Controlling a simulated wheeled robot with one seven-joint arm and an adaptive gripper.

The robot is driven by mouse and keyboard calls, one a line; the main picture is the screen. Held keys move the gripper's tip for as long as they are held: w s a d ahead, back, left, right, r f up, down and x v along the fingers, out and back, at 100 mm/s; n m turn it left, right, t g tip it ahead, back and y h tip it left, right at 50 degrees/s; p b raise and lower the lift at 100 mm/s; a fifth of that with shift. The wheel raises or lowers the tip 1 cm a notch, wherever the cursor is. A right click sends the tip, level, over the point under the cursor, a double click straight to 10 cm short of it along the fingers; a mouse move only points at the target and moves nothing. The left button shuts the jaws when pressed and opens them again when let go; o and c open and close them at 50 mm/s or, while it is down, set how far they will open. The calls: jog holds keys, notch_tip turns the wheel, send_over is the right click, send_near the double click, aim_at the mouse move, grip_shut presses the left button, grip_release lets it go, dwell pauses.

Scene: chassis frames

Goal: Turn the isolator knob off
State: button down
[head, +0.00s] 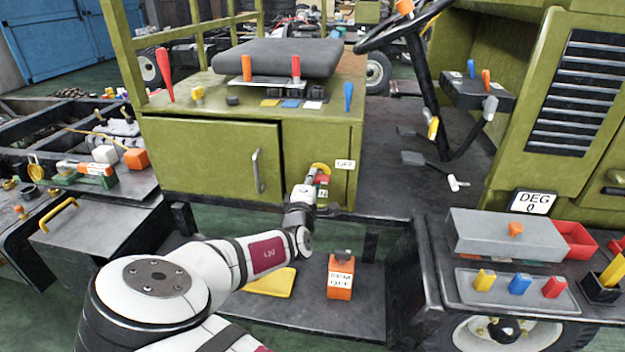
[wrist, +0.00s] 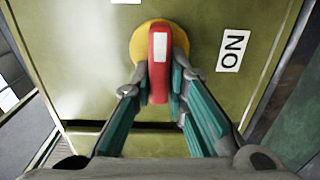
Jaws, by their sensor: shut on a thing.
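The isolator knob is a red handle (wrist: 158,66) on a round yellow disc (wrist: 138,42), set on an olive-green panel. In the wrist view the handle stands upright, and my gripper (wrist: 160,75) is shut on it with one finger on each side. In the head view my gripper (head: 312,185) is at the vehicle's side, and the yellow disc (head: 321,167) shows just above it. A white label reading OFF (head: 345,164) is to the disc's right. In the wrist view a sideways ON label (wrist: 232,50) is right of the handle. The fingers partly hide the knob.
A cabinet door with a grey handle (head: 257,171) is left of my gripper. Below are an orange box (head: 341,278) and a yellow plate (head: 270,283) on a dark shelf. A grey tray with coloured knobs (head: 500,298) is at the right.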

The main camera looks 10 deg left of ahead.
jog(key=shift+r, duration=0.1)
jog(key=c, duration=1.6)
grip_release()
jog(key=s, duration=1.2)
jog(key=shift+a, duration=0.2)
